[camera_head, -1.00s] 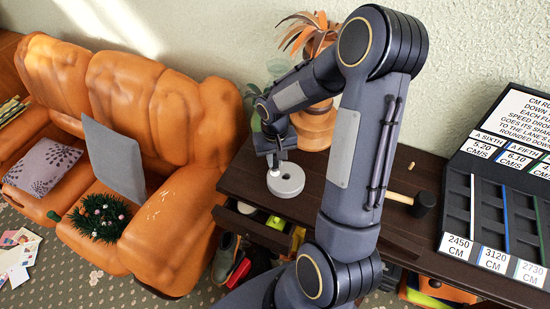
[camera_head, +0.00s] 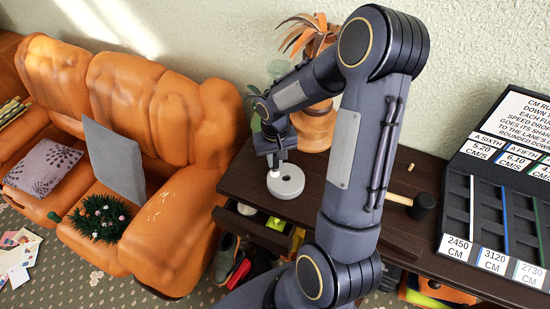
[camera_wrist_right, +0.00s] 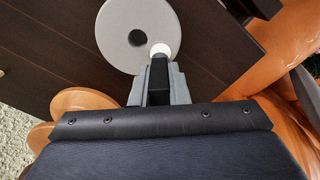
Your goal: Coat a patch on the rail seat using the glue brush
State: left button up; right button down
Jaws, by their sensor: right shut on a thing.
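My right gripper (camera_head: 276,156) is shut on the glue brush, whose dark handle (camera_wrist_right: 158,78) shows between the fingers in the wrist view. The brush's pale, rounded tip (camera_wrist_right: 160,50) is at the edge of a round grey disc (camera_head: 286,181) with a central hole. The disc lies on the dark wooden table; it also shows in the wrist view (camera_wrist_right: 120,38). I cannot tell whether the tip touches the disc or hangs just above it. No part is clearly recognisable as the rail seat. My left gripper is not in view.
A mallet (camera_head: 422,206) lies right of my arm on the table (camera_head: 240,180). A black slotted tray (camera_head: 515,215) with printed labels is at the right. A potted plant (camera_head: 316,128) stands behind the gripper. An orange sofa (camera_head: 180,225) is at the left. An open drawer (camera_head: 255,224) is below.

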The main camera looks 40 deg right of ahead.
jog(key=shift+r+p, duration=1.95)
jog(key=shift+r, duration=1.2)
